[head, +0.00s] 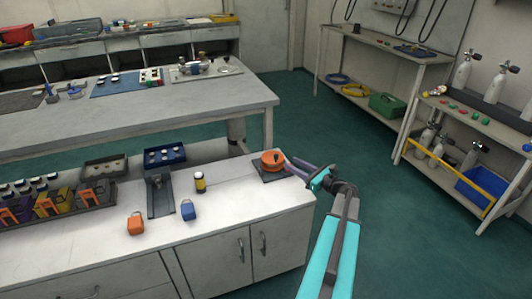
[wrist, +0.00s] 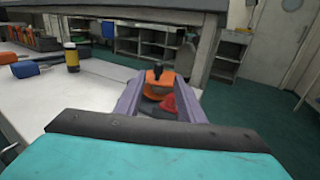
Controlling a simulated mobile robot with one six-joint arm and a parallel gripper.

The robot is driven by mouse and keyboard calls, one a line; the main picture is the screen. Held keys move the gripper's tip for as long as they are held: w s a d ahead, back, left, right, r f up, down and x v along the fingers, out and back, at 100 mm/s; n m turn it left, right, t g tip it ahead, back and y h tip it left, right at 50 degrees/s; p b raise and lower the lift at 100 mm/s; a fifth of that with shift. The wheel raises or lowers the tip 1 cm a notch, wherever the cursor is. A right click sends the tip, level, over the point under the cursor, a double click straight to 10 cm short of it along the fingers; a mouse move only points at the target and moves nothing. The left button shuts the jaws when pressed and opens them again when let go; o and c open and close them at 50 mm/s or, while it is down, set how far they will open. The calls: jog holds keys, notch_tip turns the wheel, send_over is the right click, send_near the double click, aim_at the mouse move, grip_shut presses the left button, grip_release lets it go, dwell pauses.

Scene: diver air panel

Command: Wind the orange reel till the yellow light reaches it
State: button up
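The orange reel (head: 272,158) sits on a dark square base near the right end of the white counter, with a dark knob on top. In the wrist view the reel (wrist: 158,80) shows between and beyond my fingers, with a red part (wrist: 168,103) nearer to me. My gripper (head: 292,166) is open and empty, its purple-grey fingers beside the reel's right side; in the wrist view the fingers stand well apart. I cannot tell whether they touch it. A black cylinder with a yellow band (head: 199,184), perhaps the yellow light, stands upright left of the reel. I see no line between them.
An orange block (head: 135,224) and a blue block (head: 188,210) lie at the counter's front. A dark stand (head: 160,194) and a blue tray (head: 165,155) are left of the cylinder. A grey workbench (head: 130,108) is behind. Counter between cylinder and reel looks clear.

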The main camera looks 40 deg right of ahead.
aim_at(269, 158)
jog(key=shift+w+a, duration=0.1)
jog(key=shift+w, duration=0.05)
jog(key=w, duration=0.9)
jog(key=w+a+p, duration=0.1)
jog(key=w, duration=0.3)
jog(key=shift+w, duration=0.35)
grip_shut()
